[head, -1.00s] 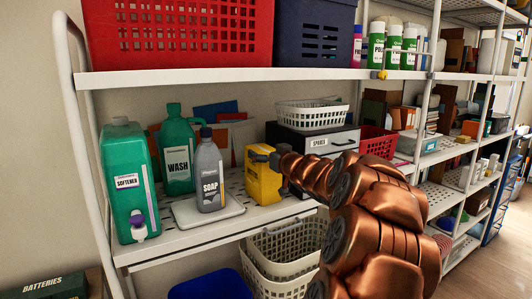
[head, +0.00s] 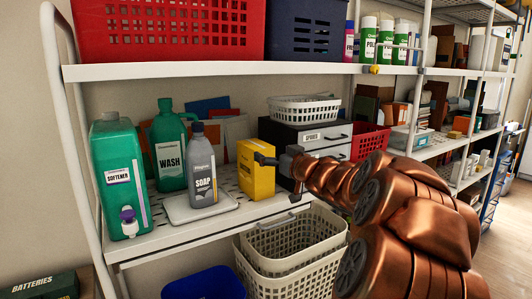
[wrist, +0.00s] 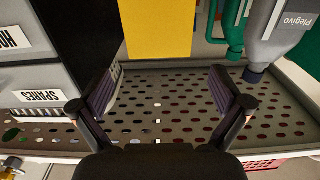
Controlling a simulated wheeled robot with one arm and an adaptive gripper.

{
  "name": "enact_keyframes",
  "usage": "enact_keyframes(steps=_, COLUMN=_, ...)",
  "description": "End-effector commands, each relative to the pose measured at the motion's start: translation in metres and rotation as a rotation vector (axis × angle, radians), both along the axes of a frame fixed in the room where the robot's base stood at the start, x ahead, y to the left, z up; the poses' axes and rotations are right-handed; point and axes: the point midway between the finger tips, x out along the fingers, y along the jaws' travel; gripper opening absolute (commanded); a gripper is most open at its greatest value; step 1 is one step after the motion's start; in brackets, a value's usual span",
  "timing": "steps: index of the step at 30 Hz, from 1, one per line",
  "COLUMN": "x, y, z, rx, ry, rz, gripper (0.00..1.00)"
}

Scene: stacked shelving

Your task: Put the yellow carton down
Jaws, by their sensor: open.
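The yellow carton (head: 256,170) stands upright on the white perforated middle shelf, between the grey SOAP bottle and a dark drawer unit. It also shows in the wrist view (wrist: 158,28), beyond my fingertips and only partly in frame. My gripper (head: 281,180) is just right of the carton, in front of the drawer unit. In the wrist view my gripper (wrist: 163,98) has its two fingers spread wide with nothing between them but the shelf surface behind. The carton is clear of both fingers.
The grey SOAP bottle (head: 203,180) stands on a white tray (head: 180,209) left of the carton. Green WASH (head: 170,150) and SOFTENER (head: 122,190) bottles are farther left. The drawer unit (head: 295,137) is close on the right, and baskets (head: 250,270) sit below.

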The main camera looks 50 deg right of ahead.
Motion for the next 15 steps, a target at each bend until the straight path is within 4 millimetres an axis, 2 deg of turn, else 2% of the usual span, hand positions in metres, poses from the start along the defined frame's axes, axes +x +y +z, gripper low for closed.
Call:
enact_keyframes(steps=6, x=-0.024, y=0.006, z=0.002, rx=-0.004, ry=-0.001, rz=-0.004, gripper=1.00)
enact_keyframes(steps=15, x=-0.033, y=0.010, z=0.001, rx=-0.001, ry=0.000, rz=-0.002, gripper=1.00)
